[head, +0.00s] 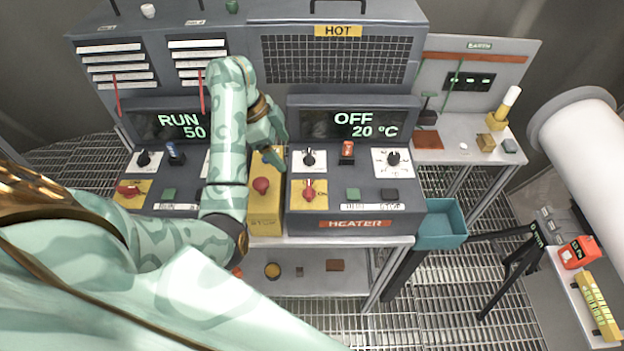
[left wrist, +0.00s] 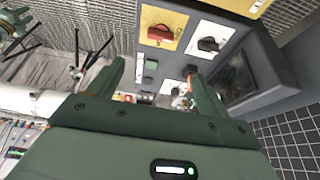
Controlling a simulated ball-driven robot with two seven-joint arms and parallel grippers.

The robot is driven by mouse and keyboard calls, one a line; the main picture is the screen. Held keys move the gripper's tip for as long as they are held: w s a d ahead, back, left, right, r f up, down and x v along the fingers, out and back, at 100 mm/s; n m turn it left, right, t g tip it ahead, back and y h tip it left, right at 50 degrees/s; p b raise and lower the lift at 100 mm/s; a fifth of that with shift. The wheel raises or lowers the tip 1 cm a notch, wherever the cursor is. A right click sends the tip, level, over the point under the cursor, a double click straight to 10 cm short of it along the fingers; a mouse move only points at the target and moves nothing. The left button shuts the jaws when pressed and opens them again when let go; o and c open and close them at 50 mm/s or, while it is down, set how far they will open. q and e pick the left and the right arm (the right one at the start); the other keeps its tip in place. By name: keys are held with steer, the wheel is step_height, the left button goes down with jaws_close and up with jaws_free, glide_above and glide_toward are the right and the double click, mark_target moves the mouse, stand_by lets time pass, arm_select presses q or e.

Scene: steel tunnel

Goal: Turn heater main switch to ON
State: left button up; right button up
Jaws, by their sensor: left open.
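The heater panel (head: 330,223) has a display (head: 345,124) reading OFF and 20 °C. The main switch (head: 308,190) is a red handle on a yellow plate at the panel's left, its handle roughly upright in the head view. It also shows in the left wrist view (left wrist: 160,34), beyond the fingers. My left gripper (head: 277,145) is open and empty above the left edge of the heater panel, apart from the switch. Its two fingers (left wrist: 158,85) show in the left wrist view. A pale green claw-like shape (left wrist: 15,24) there may be my right gripper; its jaws are unclear.
A black knob (head: 308,158) and an orange-red switch (head: 347,150) sit above the main switch. A yellow box with a red stop button (head: 261,185) stands just left. The RUN panel (head: 180,125) lies further left. A blue bin (head: 440,237) hangs at the right.

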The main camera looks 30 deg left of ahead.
arm_select(q)
steer(key=b, duration=0.3)
glide_toward(308, 187)
steer(key=b+x, duration=0.2)
steer(key=x, duration=0.7)
steer(key=shift+b, duration=0.4)
steer(key=shift+d, duration=0.1)
steer(key=c, duration=1)
